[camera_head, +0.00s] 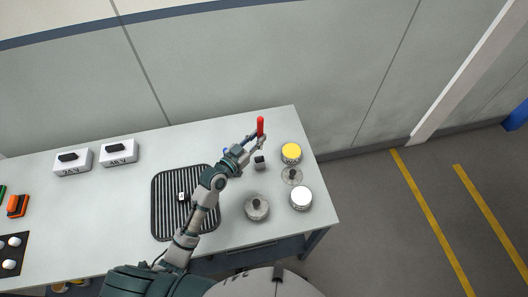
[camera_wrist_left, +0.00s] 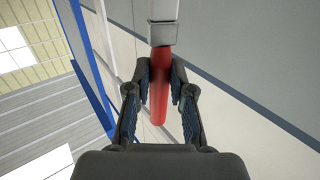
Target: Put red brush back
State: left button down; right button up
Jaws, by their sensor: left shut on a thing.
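The red brush (camera_head: 260,125) shows as an upright red handle above the far right part of the table in the head view. My left gripper (camera_head: 257,138) is shut on it. In the left wrist view, the red handle (camera_wrist_left: 160,85) lies between the two dark fingers of my left gripper (camera_wrist_left: 161,78), with a grey metal ferrule (camera_wrist_left: 162,35) and a pale part beyond it. A yellow-topped can (camera_head: 291,152) stands right of the gripper, and a white-topped can (camera_head: 301,198) stands nearer. My right gripper is not in view.
A grey lid (camera_head: 291,175) lies between the cans; a lidded grey can (camera_head: 257,207) stands left. A small dark-topped block (camera_head: 260,163) is below the gripper. My arm crosses a black ribbed mat (camera_head: 166,207) and partly hides a blue thing (camera_head: 226,151). White boxes (camera_head: 118,152) stand left.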

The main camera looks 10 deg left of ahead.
pick_arm(q)
jog(key=f+b, duration=0.1)
jog(key=f, duration=0.2)
jog(key=f+b, duration=0.1)
jog(key=f, duration=0.2)
jog(key=s+f, duration=0.1)
jog(key=f, duration=0.3)
jog(key=shift+a+b, duration=0.1)
jog(key=shift+b, duration=0.3)
jog(key=c, duration=1.3)
grip_release()
jog(key=shift+o, duration=1.4)
jog(key=shift+w+f, duration=0.1)
jog(key=shift+w, duration=0.05)
jog(key=shift+w+a, duration=0.2)
jog(key=shift+w, duration=0.05)
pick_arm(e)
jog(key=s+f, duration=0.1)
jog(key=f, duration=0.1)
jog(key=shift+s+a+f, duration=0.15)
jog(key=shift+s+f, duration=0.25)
